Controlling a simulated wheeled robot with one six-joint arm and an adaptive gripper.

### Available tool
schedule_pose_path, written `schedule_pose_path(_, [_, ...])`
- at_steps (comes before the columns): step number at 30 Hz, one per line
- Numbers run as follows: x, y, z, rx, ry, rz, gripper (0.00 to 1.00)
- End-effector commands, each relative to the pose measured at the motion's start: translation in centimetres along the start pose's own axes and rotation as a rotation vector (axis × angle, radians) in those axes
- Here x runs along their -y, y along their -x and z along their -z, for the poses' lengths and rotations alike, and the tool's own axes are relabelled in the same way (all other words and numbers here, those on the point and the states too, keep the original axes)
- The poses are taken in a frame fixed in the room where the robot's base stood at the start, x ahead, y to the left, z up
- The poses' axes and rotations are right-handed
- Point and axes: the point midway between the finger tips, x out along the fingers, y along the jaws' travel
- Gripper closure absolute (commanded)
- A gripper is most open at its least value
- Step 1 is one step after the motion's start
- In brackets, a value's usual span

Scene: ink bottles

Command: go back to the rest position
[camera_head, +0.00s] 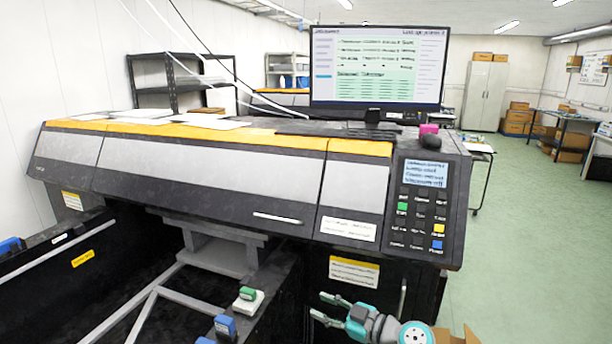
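My gripper (318,307) shows at the bottom centre of the head view, in front of the large printer's dark lower body. Its two fingers point left and stand apart, with nothing visible between them. Part of my teal and grey arm shows behind it, cut off by the lower edge. To the left of the gripper, and apart from it, is a white item with a green top (248,294), likely an ink bottle.
The wide printer (230,170) fills the left and middle, with a control panel (421,205) at its right end. A monitor (377,68) stands on top. A cardboard box (457,336) is just right of my arm. Green floor (530,250) is clear at right.

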Motion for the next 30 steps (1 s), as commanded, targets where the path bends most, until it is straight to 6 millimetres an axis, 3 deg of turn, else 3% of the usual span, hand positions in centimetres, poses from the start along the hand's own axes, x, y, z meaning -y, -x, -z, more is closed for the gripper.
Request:
schedule_pose_path(1, [1.5, 0.6, -2.1, 0.03, -0.039, -0.025, 0.61])
schedule_pose_path(6, [6.0, 3.1, -8.0, 0.127, -0.163, -0.136, 0.61])
schedule_pose_path(15, [14.4, 9.4, -15.5, 0.269, -0.335, -0.341, 0.61])
schedule_pose_path(23, [21.6, 16.4, -18.7, 0.356, -0.434, -0.514, 0.61])
schedule_pose_path(30, [27.7, 23.2, -18.7, 0.403, -0.485, -0.662, 0.61])
